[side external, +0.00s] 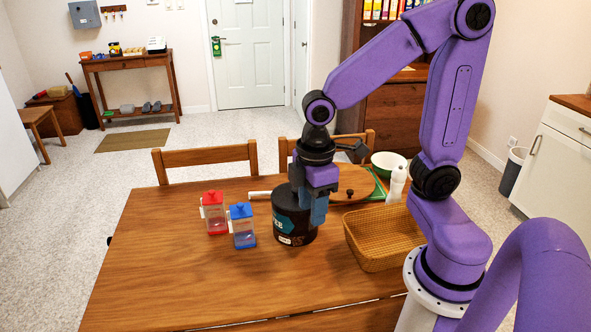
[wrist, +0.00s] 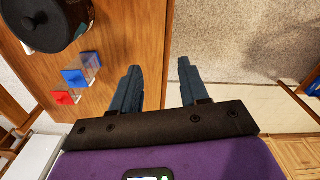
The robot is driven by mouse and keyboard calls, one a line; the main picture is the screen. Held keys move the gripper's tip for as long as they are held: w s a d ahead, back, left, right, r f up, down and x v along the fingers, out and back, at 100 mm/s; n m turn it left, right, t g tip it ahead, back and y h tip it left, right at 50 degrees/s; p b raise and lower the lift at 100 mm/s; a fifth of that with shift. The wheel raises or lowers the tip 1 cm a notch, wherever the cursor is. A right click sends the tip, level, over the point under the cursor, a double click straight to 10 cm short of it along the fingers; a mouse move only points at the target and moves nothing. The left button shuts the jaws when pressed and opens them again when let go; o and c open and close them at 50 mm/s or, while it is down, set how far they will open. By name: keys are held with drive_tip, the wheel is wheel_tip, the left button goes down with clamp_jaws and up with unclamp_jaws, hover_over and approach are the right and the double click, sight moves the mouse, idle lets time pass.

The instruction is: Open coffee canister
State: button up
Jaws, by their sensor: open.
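The coffee canister (side external: 291,223) is a dark, wide cylinder with a teal and white label. It stands upright on the wooden table (side external: 160,270). In the wrist view the canister (wrist: 45,22) is at the upper left, with its dark lid on and a round knob on the lid. My gripper (side external: 317,218) points down and overlaps the canister's right side in the side view. In the wrist view my gripper (wrist: 157,72) is open, with nothing between its blue-grey fingers, and the canister is apart from them. My gripper hides part of the lid in the side view.
A red-lidded container (side external: 214,215) and a blue-lidded container (side external: 243,228) stand left of the canister. A wicker basket (side external: 375,255) is to the right. Behind are a white bottle (side external: 396,184), a green-rimmed bowl (side external: 388,162) and a round wooden board (side external: 350,178). The table's left front is clear.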

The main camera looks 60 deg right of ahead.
drive_tip(key=w+d+f+m, duration=0.1)
drive_tip(key=w+d+f, duration=0.2)
drive_tip(key=w+d, duration=0.65)
drive_tip(key=m, duration=0.1)
approach(295, 194)
drive_tip(key=shift+w+d+f, duration=0.4)
drive_tip(key=shift+d+f, duration=0.05)
drive_tip(key=shift+f, duration=2.25)
drive_tip(key=shift+f, duration=1.55)
drive_tip(key=shift+r, duration=0.15)
drive_tip(key=c, duration=0.8)
drive_tip(key=shift+r, duration=0.1)
